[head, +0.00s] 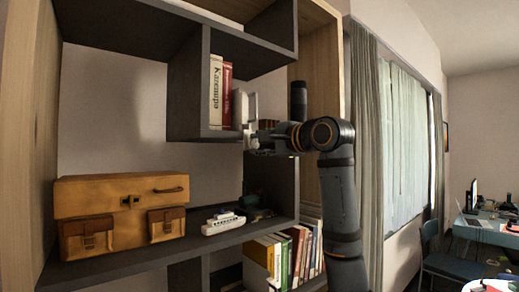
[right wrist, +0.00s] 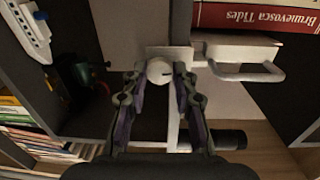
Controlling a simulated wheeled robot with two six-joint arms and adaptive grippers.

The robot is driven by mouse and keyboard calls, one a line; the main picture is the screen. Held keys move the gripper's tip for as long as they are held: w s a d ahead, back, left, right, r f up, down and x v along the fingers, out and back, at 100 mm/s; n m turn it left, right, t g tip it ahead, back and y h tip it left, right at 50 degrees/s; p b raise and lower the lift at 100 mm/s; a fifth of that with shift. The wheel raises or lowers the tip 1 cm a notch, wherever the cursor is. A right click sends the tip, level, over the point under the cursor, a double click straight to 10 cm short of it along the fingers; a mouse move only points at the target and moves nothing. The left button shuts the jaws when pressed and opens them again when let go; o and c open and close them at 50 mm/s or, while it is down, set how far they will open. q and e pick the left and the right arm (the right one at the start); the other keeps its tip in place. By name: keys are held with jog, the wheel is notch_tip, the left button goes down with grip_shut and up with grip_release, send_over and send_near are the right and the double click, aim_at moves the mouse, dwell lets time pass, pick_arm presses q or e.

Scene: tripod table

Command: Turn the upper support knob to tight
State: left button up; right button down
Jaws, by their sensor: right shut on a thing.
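The upper support knob (right wrist: 158,71) is a small round white knob with a short dark mark. It sits on a white plate of the support (right wrist: 173,125), whose white bar runs downward in the right wrist view. My right gripper (right wrist: 160,78) has its two fingers on either side of the knob and is shut on it. In the head view my right gripper (head: 262,140) reaches left from its dark arm to the white support part (head: 250,106) at the shelf edge. The knob itself cannot be made out there. My left gripper is not in view.
Red and white books (head: 221,92) stand beside the support. A white handle-like loop (right wrist: 250,71) is close to my right gripper. Below are a toy ship (head: 223,222), a brown case (head: 125,205) and a row of books (head: 290,255). Dark shelf boards surround the gripper.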

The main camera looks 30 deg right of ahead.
jog(key=shift+m, duration=0.6)
jog(key=shift+b, duration=0.3)
jog(key=c, duration=1.1)
grip_release()
jog(key=shift+d, duration=0.1)
jog(key=shift+o, duration=0.2)
jog(key=shift+s, duration=0.1)
jog(key=s+d, duration=0.1)
jog(key=s, duration=1)
jog(key=shift+s+r, duration=0.25)
jog(key=shift+s, duration=0.15)
